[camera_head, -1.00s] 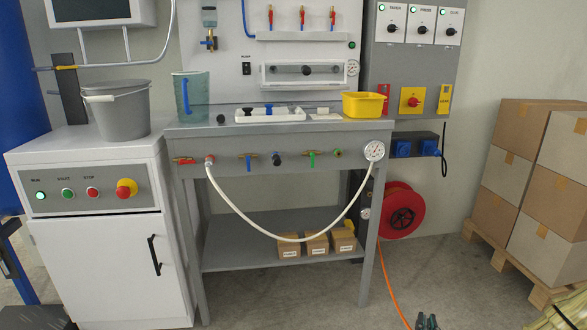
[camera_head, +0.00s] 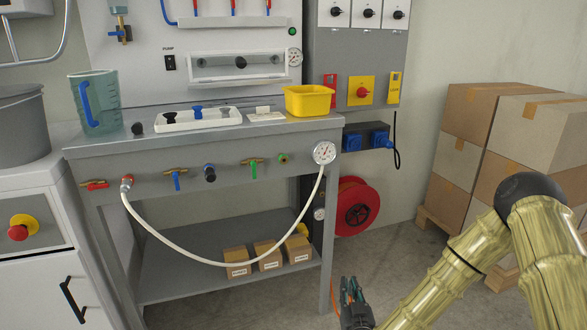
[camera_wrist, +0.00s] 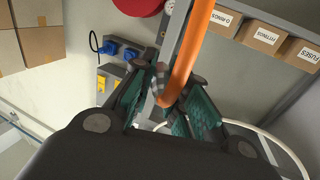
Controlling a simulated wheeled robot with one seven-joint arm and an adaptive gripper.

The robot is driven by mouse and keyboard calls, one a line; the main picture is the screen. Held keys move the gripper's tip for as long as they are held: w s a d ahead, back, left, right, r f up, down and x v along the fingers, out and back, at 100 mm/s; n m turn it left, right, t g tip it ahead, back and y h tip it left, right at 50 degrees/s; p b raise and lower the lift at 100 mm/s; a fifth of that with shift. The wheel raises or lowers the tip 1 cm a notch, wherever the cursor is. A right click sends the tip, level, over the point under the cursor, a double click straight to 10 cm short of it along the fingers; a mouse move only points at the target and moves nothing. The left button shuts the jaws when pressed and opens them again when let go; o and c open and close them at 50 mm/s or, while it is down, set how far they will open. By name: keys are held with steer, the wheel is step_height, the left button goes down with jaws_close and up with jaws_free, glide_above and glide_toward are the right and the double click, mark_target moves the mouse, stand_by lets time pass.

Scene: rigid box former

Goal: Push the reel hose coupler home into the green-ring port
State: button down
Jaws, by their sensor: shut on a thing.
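My gripper (camera_head: 352,302) is low in front of the bench's right leg in the head view. In the wrist view my gripper (camera_wrist: 166,92) is shut on the grey ribbed coupler (camera_wrist: 157,84), with the green-padded fingers on either side of it. The orange hose (camera_wrist: 192,50) runs up from there in the wrist view, and a short piece of the orange hose (camera_head: 333,296) shows in the head view. The coupler's tip is partly hidden. The green-ring port (camera_head: 283,158) is on the bench's front panel, above and left of my gripper, and appears empty.
A green-handled valve (camera_head: 253,166) sits left of the port and a gauge (camera_head: 324,153) right of it. A white hose (camera_head: 215,261) hangs across the bench front. The red reel (camera_head: 356,208) is behind the right leg. Boxes (camera_head: 478,150) stand at right.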

steer(key=w+a+r+n+y+p, duration=0.15)
steer(key=a+r+p, duration=0.25)
steer(key=r, duration=0.5)
steer(key=w+a+r+y+p, duration=0.1)
steer(key=w+a+r+p, duration=0.2)
steer(key=r, duration=0.6)
steer(key=n+y+p, duration=0.2)
steer(key=y+p, duration=0.1)
steer(key=p, duration=0.6)
glide_toward(284, 161)
steer(key=shift+g, duration=0.4)
steer(key=shift+r+x, duration=0.15)
steer(key=shift+x, duration=1.25)
steer(key=shift+r+x, duration=0.2)
steer(key=shift+x, duration=1.2)
steer(key=shift+r, duration=0.1)
steer(key=shift+w, duration=0.45)
steer(key=c, duration=1.3)
jaws_free()
steer(key=shift+s, duration=0.15)
